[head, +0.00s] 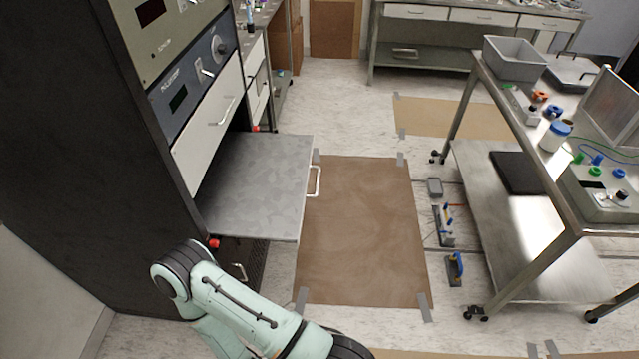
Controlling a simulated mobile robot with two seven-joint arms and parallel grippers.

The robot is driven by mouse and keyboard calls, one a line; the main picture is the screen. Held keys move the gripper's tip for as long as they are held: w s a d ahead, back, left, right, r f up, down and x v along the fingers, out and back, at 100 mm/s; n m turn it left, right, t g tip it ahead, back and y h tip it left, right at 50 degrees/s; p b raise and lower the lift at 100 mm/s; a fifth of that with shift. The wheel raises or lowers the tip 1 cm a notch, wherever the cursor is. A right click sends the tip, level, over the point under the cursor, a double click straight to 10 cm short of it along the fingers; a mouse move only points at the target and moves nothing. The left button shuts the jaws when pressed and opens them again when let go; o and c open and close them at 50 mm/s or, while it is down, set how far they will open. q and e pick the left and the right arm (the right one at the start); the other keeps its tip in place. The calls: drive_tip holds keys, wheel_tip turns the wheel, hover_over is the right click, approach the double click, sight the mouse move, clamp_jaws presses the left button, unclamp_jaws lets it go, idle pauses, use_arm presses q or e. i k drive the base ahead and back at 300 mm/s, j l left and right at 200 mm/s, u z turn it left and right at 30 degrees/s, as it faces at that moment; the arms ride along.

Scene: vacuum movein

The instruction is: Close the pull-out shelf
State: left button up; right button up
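The pull-out shelf (255,182) is a flat grey metal plate sticking out to the right from the dark rack cabinet (95,130) on the left. A white handle (315,181) stands on its outer right edge. My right gripper is not in view.
Brown paper (365,235) is taped to the floor between cart and shelf. Tools (454,268) lie by the cart. A workbench (470,35) stands at the back.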

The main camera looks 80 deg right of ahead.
sight(254, 186)
drive_tip(key=k+z, duration=0.35)
drive_tip(key=k+l+z, duration=0.1)
drive_tip(key=z, duration=1.95)
